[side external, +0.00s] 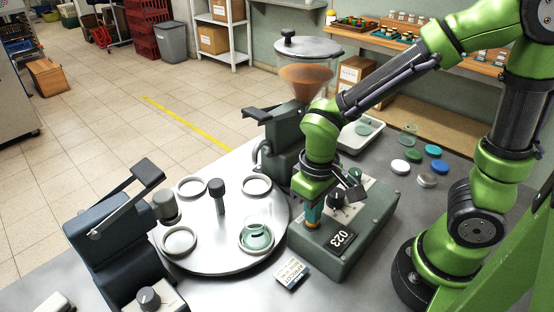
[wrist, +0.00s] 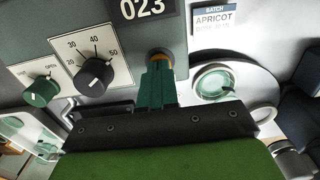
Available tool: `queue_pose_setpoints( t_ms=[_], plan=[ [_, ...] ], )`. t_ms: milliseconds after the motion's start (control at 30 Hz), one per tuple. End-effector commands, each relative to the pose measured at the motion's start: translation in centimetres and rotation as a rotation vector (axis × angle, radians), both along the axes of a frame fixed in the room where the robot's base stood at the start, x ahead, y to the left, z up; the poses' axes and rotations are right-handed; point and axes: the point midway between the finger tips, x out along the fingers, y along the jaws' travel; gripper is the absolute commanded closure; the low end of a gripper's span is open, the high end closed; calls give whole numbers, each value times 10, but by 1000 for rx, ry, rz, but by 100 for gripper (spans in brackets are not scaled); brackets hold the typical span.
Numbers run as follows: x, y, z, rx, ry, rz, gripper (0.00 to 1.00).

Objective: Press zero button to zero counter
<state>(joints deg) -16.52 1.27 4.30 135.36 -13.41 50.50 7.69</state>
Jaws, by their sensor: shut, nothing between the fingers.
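The counter (side external: 342,240) on the grey-green control box reads 023; the same digits show in the wrist view (wrist: 143,9). My gripper (side external: 313,217) points down at the box top beside the counter, its teal fingers shut and empty. In the wrist view, the gripper tips (wrist: 159,66) are at a round dark fitting (wrist: 160,53) below the counter, probably the zero button. An orange part shows at the tips; I cannot tell whether it belongs to the fingers or the button. The button face is hidden, and contact is unclear.
The box also has a black dial (wrist: 93,77) and a green knob (wrist: 41,91). A round turntable (side external: 218,262) with a jar stands left of it. A batch card (side external: 292,273) lies in front. A funnel hopper (side external: 306,75) stands behind. Several lids lie at right.

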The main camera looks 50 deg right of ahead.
Motion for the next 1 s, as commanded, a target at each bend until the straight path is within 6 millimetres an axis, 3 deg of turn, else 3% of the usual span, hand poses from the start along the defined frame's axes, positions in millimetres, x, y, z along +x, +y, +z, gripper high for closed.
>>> queue_pose_setpoints(
  t_ms=[267, 1000],
  plan=[
    [0, 0, 4, 0, -1, 0, 100],
    [1, 0, 63, 0, -3, 1, 100]
  ],
)
